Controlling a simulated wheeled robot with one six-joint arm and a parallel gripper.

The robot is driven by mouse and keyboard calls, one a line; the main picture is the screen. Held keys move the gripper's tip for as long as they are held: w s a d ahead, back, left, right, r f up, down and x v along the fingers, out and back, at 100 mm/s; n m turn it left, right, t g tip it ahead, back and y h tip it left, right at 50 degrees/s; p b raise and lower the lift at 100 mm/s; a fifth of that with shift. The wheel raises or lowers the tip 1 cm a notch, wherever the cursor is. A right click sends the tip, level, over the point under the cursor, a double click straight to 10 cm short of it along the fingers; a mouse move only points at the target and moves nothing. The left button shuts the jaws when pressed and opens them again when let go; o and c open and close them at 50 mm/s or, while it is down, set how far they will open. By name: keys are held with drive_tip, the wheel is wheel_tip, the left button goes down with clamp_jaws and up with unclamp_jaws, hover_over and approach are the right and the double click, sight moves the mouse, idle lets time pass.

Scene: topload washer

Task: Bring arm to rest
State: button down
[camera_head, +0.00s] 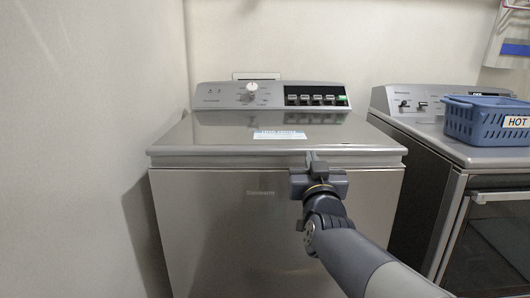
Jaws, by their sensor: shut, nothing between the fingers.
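My gripper (317,163) is shut and empty. It is in front of the topload washer (220,230), at the front edge of its lid, right of the middle. I cannot tell whether the fingertips touch the lid. The washer lid (210,136) is down. My arm reaches in from the lower right and covers part of the washer's front.
A second machine (405,125) stands to the right with a dark front window. A blue basket (480,122) labelled HOT sits on it. A wall (70,150) is close on the left. The washer's control panel (225,97) has a knob and several buttons.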

sight(308, 144)
drive_tip(key=x, duration=0.3)
drive_tip(key=b+x, duration=0.1)
drive_tip(key=x, duration=0.1)
drive_tip(key=shift+w+r, duration=0.25)
drive_tip(key=shift+r, duration=0.15)
